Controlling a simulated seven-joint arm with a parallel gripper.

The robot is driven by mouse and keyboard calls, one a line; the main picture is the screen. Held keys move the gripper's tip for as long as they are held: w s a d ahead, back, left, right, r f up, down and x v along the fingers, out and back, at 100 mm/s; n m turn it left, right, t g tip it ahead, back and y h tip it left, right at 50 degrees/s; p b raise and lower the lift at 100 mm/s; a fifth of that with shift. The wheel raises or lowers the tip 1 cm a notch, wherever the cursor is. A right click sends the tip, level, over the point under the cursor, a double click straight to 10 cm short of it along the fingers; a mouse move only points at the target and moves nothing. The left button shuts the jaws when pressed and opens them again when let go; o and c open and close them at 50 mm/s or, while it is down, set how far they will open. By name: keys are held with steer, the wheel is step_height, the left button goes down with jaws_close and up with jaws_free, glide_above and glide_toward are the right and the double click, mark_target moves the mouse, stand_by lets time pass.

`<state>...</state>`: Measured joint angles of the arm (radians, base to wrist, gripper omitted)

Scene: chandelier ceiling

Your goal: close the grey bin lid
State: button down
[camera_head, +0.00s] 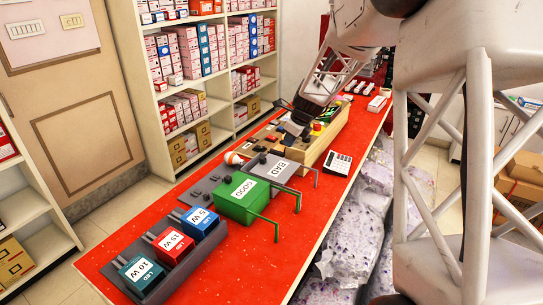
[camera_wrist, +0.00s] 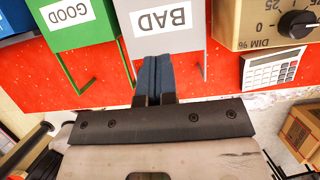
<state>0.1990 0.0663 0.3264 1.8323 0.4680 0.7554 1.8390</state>
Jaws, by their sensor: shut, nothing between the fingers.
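The grey bin (camera_head: 284,171) stands on the red counter just behind the green bin, its lid panel labelled BAD. A thin grey handle sticks out from its right side. In the wrist view the grey panel (camera_wrist: 192,48) shows at top centre, its handle at the right. I cannot tell how far the lid stands from fully closed. My gripper (camera_wrist: 158,62) is shut and empty, its blue-padded fingers together in front of the BAD label in the picture. Contact is not clear. In the head view my wrist is above the counter beyond the grey bin, and the fingertips are hard to make out.
The green GOOD bin (camera_head: 236,210) with its own handle is beside the grey bin. Blue, red and green LED boxes (camera_head: 172,248) stand nearer. A wooden tester box (camera_head: 318,143) and a calculator (camera_head: 338,163) lie beyond. Wrapped bags (camera_head: 345,235) fill the floor right of the counter.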

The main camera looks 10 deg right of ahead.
steer(key=shift+f, duration=0.15)
glide_toward(266, 164)
steer(key=f, duration=0.1)
steer(key=s+d+f, duration=0.1)
steer(key=f, duration=0.2)
steer(key=shift+s+d+f, duration=0.25)
steer(key=shift+s+f, duration=0.05)
steer(key=shift+s, duration=0.1)
steer(key=shift+w+a+f, duration=0.15)
steer(key=shift+w+a, duration=1.35)
steer(key=shift+w+a, duration=1.75)
